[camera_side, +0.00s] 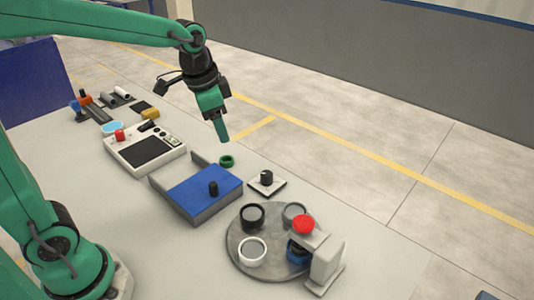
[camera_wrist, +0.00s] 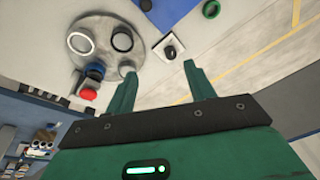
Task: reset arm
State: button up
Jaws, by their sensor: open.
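My gripper (camera_side: 221,128) hangs in the air above the far side of the table, beyond the blue tray. In the wrist view my gripper (camera_wrist: 157,85) shows two green fingers spread apart with nothing between them. The side view shows only one finger clearly. A round grey plate (camera_side: 237,262) at the front right carries a black ring (camera_side: 252,216), a white ring (camera_side: 252,251), a grey ring (camera_side: 294,214) and a blue piece (camera_side: 297,252). A green ring (camera_side: 227,161) lies on the table below my gripper.
A blue tray (camera_side: 200,190) with a black knob sits mid-table. A white control box (camera_side: 145,148) with a red button stands to its left. A small black knob on a white base (camera_side: 267,182) is right of the tray. A grey stand with a red top (camera_side: 304,224) is at the plate.

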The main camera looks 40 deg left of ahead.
jog(key=s+a+r+n+t, duration=0.1)
jog(key=s+n, duration=0.4)
jog(key=s, duration=1)
jog(key=shift+s+a+n+t, duration=0.2)
jog(key=shift+n+t, duration=0.2)
jog(key=shift+t, duration=0.5)
